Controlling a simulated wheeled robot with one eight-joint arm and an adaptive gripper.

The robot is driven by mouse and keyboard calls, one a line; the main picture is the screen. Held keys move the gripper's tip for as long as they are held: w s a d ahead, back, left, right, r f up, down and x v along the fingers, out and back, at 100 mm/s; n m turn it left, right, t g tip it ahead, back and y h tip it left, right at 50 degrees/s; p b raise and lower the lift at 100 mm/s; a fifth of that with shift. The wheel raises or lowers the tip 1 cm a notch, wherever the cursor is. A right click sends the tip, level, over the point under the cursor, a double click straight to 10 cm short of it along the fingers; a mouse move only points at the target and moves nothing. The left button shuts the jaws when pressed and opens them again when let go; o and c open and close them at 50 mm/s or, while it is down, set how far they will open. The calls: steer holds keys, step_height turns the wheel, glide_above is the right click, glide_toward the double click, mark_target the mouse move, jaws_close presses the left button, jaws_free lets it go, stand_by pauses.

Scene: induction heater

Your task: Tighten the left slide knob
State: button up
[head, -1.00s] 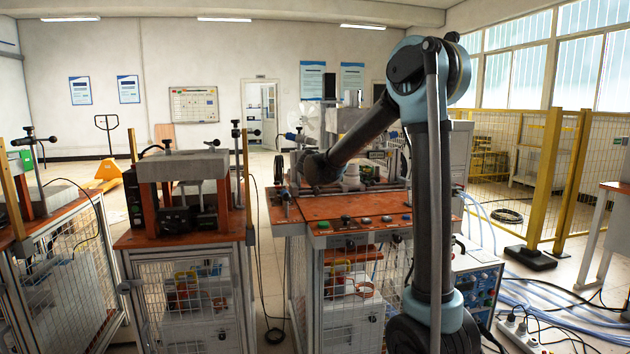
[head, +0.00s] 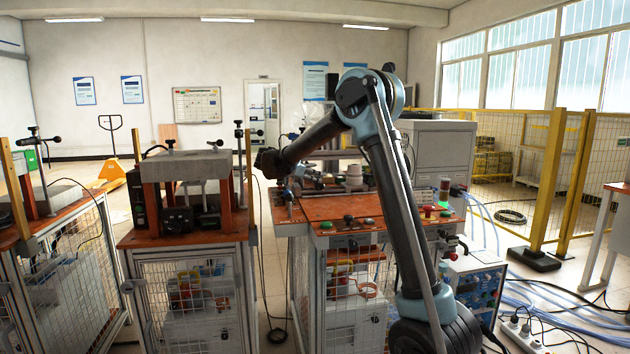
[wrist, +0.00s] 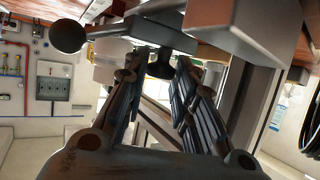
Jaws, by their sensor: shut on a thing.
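In the wrist view, a dark knob with a short stem (wrist: 160,66) sits under a dark metal block, between the tips of my gripper's (wrist: 158,78) two jointed fingers. The fingers are shut on this knob. I take it as the left slide knob, but its markings cannot be read. In the head view, my arm reaches to the left edge of the orange-topped heater bench (head: 335,208). My gripper's fingers and the knob are too small and too covered to make out there.
A black ball-ended lever (wrist: 69,36) stands close beside the block in the wrist view. A second bench with a grey slab on top (head: 187,166) stands left of the heater bench, with a narrow gap between. Buttons line the heater bench's front edge.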

steer(key=shift+w+a+m+g+h, duration=0.1)
steer(key=shift+m+g+h, duration=0.2)
steer(key=shift+m+g, duration=0.2)
steer(key=o, duration=1)
steer(key=n+t+y, duration=0.3)
steer(key=n, duration=0.1)
steer(key=shift+s+d+y, duration=0.25)
steer(key=shift+d+y, duration=0.05)
steer(key=shift+d, duration=0.05)
steer(key=n+y, duration=0.1)
steer(key=n+t+y, duration=0.1)
steer(key=n+y, duration=0.2)
steer(key=y, duration=0.1)
steer(key=shift+s+d+n+t, duration=0.1)
steer(key=shift+d+n+t, duration=0.2)
steer(key=shift+d+t, duration=0.1)
steer(key=shift+d+n+y, duration=0.2)
steer(key=shift+n+y, duration=1.6)
steer(key=shift+y, duration=0.4)
